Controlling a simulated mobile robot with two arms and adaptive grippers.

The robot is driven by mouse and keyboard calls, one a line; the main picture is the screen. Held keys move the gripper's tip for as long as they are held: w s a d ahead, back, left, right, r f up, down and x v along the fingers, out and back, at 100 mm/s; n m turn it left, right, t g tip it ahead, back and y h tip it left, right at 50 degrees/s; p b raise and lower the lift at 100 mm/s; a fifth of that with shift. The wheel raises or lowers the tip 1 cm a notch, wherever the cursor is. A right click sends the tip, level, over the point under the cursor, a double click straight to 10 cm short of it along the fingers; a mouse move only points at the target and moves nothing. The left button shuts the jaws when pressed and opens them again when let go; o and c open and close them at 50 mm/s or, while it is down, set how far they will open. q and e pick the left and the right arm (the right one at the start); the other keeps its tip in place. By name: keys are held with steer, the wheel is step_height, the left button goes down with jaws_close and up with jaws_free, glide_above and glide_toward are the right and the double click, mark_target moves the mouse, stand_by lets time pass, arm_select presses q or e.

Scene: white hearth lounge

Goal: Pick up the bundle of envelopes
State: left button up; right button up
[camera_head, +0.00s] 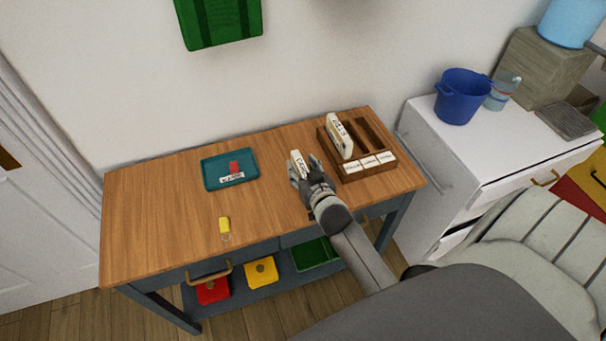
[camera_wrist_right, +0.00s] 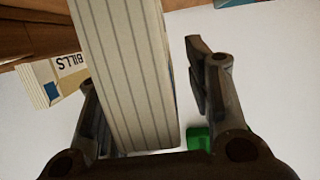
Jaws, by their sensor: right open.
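A pale bundle of envelopes (camera_head: 297,160) with a partly hidden label stands near the right part of the wooden table. My right gripper (camera_head: 308,176) is open at this bundle. In the right wrist view the bundle's striped edge (camera_wrist_right: 125,70) lies between the two fingers of my right gripper (camera_wrist_right: 150,95), with a gap before the right finger. A second bundle marked BILLS (camera_head: 342,138) stands in the left slot of the wooden sorter (camera_head: 375,168); it also shows in the right wrist view (camera_wrist_right: 55,80). My left gripper is out of view.
A teal tray (camera_head: 214,182) with a red item (camera_head: 234,168) and a yellow key tag (camera_head: 224,224) lie on the wooden table (camera_head: 160,215). A white cabinet (camera_head: 430,140) with a blue bucket (camera_head: 458,98) stands at the right. The table's left part is clear.

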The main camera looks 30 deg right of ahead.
steer(key=c, duration=1)
jaws_close()
steer(key=shift+r, duration=0.15)
